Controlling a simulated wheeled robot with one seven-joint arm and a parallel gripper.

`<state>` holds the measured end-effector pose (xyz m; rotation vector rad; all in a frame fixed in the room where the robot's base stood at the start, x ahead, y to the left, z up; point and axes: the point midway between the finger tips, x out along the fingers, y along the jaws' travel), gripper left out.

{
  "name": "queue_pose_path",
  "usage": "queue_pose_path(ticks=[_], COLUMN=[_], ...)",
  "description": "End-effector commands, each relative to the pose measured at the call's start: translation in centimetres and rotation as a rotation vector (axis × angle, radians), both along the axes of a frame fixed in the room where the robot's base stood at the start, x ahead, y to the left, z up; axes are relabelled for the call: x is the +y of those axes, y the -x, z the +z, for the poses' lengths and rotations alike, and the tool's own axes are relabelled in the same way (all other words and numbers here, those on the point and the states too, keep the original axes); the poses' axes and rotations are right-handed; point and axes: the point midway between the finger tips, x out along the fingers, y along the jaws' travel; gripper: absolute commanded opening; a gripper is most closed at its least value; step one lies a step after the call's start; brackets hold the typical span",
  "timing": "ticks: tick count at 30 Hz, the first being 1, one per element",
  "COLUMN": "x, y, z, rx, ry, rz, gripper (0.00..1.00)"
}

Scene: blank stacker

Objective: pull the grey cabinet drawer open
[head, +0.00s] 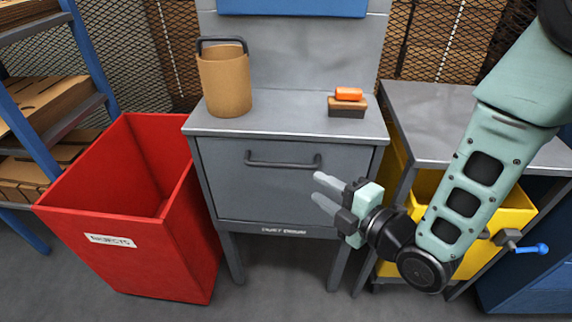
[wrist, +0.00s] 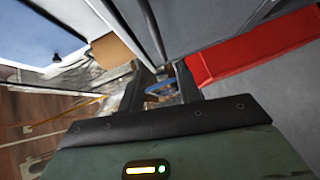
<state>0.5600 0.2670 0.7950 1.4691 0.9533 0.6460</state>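The grey cabinet (head: 290,115) stands in the middle of the head view. Its drawer front (head: 262,195) sits flush with the cabinet and looks shut. A dark bar handle (head: 283,165) runs across the upper part of the drawer front. My gripper (head: 318,190) is in front of the drawer's right half, just below the handle's right end. Its two pale fingers are apart, with nothing between them. In the wrist view, the open fingers (wrist: 161,85) point along the grey drawer front (wrist: 205,22), and the dark handle (wrist: 152,28) shows beyond them. The fingers look clear of the handle.
A brown bucket (head: 224,82) and a brush with an orange top (head: 348,95) stand on the cabinet top. A red bin (head: 135,205) is close on the left. A metal table (head: 440,120) and a yellow bin (head: 510,205) are on the right. Floor shows in front.

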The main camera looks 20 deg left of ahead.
Motion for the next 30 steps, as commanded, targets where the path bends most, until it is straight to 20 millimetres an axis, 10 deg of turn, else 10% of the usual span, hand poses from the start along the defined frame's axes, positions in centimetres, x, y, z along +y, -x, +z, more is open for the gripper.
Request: queue_pose_path(ticks=[15,30], x=[8.7,10.4], y=[-5.2,-6.2], z=[-1.4,-1.7], rx=[0.001,0.002], ry=[-0.002,0.0], rz=[-0.001,-0.001], gripper=[0.34,0.34])
